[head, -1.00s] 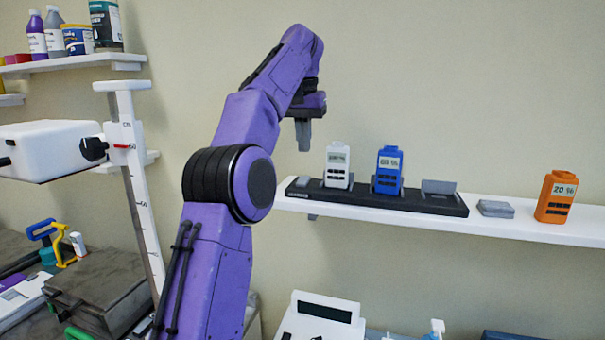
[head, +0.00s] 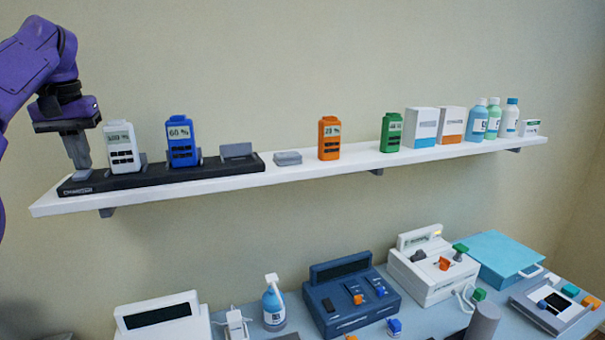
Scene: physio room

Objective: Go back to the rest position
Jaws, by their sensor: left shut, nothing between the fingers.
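My left gripper (head: 80,163) is shut and empty, pointing down at the far left of the head view. It appears just above the left end of a black charging dock (head: 212,173), left of a white battery (head: 122,147). Whether it touches the dock is not clear. The white battery and a blue battery (head: 181,142) marked 60 % stand upright in the dock. Its right slot looks empty. My right gripper is out of view.
The white wall shelf (head: 290,175) also carries a grey block (head: 288,158), an orange battery (head: 329,138), a green battery (head: 391,132), boxes and bottles. Below, a counter holds consoles (head: 352,294) and a spray bottle (head: 273,303). The wall above the shelf is bare.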

